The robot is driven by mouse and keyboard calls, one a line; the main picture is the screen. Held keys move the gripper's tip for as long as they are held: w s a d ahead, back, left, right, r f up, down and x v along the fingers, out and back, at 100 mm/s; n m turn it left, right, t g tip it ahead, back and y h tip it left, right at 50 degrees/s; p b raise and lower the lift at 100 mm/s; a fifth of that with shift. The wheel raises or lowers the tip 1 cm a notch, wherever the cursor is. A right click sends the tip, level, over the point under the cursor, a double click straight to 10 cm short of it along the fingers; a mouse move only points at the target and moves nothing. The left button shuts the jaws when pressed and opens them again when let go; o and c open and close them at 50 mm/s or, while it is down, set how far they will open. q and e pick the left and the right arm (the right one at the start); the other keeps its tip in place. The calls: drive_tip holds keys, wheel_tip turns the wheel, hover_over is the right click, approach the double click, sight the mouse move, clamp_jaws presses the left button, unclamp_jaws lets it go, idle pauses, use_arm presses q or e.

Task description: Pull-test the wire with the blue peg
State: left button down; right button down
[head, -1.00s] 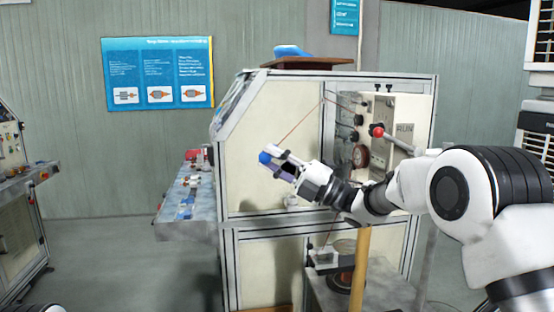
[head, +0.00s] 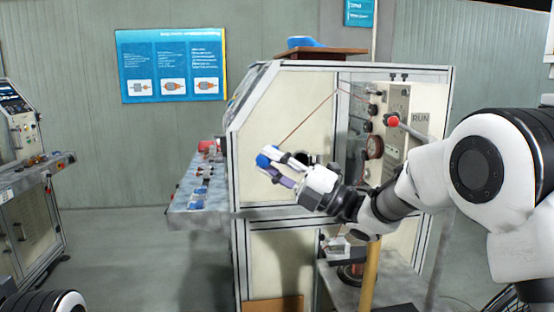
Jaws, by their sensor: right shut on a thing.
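The blue peg (head: 264,160) is held up at the left part of the machine's open side. My right gripper (head: 281,162) is shut on it, and the peg's rounded blue end sticks out to the left of the fingers. A thin reddish wire (head: 308,117) runs straight from the peg up and right to a point near the top of the machine's frame, then bends down toward the round guides. The fingers hide the rest of the peg. My left gripper is out of view; only part of my left arm shows at the bottom left.
The winding machine (head: 238,165) has a metal frame around its open side. A red-knobbed lever (head: 392,121) stands by the RUN panel (head: 421,118), close to my right arm. A side bench (head: 201,224) with small parts lies left. The floor between the benches is clear.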

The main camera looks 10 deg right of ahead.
drive_tip(key=shift+s+a+f, duration=0.15)
drive_tip(key=shift+s+a, duration=0.2)
drive_tip(key=shift+s, duration=0.2)
drive_tip(key=s+a+f+b, duration=0.2)
drive_tip(key=s+a+b, duration=0.4)
drive_tip(key=s+b, duration=0.2)
drive_tip(key=shift+s+b, duration=0.3)
drive_tip(key=shift+s, duration=0.15)
drive_tip(key=shift+f, duration=0.1)
idle(0.4)
drive_tip(key=w+d+r+p, duration=0.1)
drive_tip(key=w+d+r, duration=0.1)
drive_tip(key=w+d, duration=0.3)
drive_tip(key=w, duration=0.3)
drive_tip(key=shift+d, duration=0.2)
idle(0.4)
idle(0.9)
